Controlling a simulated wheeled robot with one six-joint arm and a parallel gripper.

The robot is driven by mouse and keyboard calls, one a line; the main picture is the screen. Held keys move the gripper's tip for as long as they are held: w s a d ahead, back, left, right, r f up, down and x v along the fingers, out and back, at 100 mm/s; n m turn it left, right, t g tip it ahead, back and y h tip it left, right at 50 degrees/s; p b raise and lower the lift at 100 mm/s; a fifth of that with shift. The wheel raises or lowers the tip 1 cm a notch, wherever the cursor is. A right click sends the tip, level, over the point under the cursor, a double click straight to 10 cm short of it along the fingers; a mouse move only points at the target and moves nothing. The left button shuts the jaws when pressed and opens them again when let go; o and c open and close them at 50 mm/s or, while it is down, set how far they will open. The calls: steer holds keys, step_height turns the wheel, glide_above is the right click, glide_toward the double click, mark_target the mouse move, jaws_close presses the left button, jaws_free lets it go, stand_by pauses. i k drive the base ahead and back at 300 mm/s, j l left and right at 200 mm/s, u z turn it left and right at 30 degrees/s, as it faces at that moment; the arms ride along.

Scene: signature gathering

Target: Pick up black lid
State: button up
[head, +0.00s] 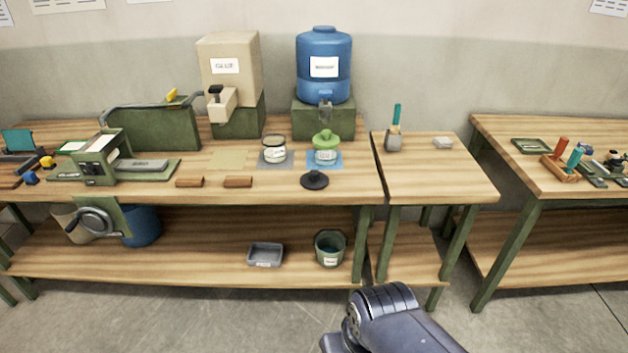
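The black lid (314,180) lies on the wooden workbench (345,189) near its front edge. It is a dark disc with a small raised part on top. Just behind it stands a jar with a green top (326,149) on a blue mat. My arm shows at the bottom of the head view, in front of the bench and below the lid. The end of my gripper cannot be made out, so its fingers are not visible.
A glass jar (275,150) stands on a grey mat left of the green-topped jar. Two brown blocks (237,182) lie left of the lid. Behind stand a blue water tank (323,66) and a beige glue dispenser (229,72). Bare bench lies right of the lid.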

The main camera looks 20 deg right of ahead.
mark_target(314, 179)
steer(key=i+l+z, duration=0.2)
steer(key=i, duration=0.65)
steer(key=i+l+z, duration=0.1)
steer(key=i+z, duration=0.15)
steer(key=i, duration=0.6)
